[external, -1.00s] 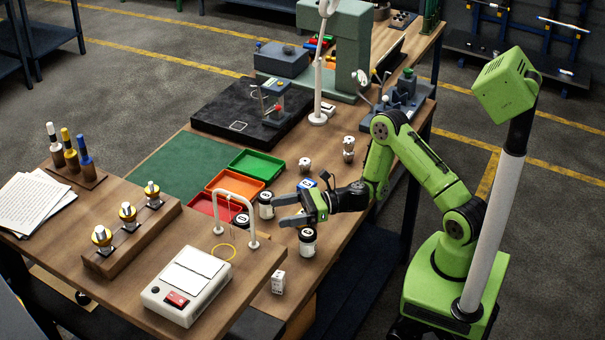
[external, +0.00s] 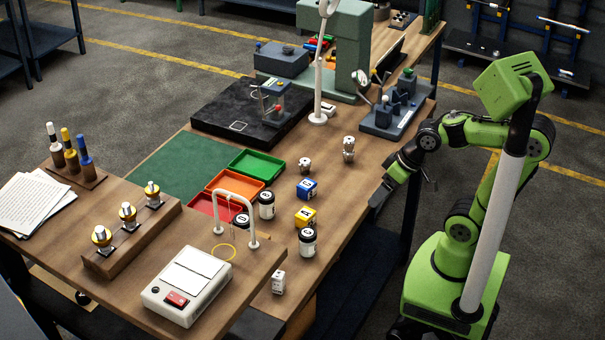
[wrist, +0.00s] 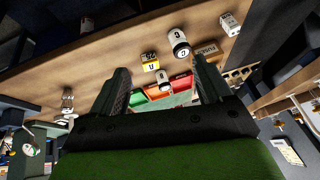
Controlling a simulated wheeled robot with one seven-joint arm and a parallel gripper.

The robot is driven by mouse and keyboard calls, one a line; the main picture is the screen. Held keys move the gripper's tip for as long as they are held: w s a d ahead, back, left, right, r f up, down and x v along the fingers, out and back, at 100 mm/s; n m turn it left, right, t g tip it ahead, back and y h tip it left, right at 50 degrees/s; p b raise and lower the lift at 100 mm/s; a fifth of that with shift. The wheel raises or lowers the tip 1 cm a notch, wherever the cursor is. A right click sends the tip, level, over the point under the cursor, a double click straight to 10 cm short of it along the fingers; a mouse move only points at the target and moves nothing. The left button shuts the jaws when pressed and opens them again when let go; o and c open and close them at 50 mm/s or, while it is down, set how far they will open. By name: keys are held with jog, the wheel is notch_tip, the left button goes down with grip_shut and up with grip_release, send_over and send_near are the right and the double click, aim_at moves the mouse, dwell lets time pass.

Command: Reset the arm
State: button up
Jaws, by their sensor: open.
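My gripper (external: 378,200) hangs at the table's right edge, tilted down, clear of the things on the table. In the wrist view my gripper (wrist: 160,92) shows two dark fingers spread apart with nothing held between them. The small trays and labelled pieces seen between and beyond the fingers stand apart from them.
On the wooden table (external: 345,200) stand a yellow block (external: 306,217), a blue block (external: 307,188), several white jars with black lids, such as one jar (external: 307,243), and red, orange and green trays (external: 256,165). A grey fixture (external: 390,118) stands behind.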

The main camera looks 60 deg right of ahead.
jog(key=s+d+r+h, duration=0.1)
jog(key=s+d+r, duration=0.1)
jog(key=s+d, duration=0.3)
jog(key=shift+s+n+h, duration=0.4)
jog(key=shift+s, duration=0.2)
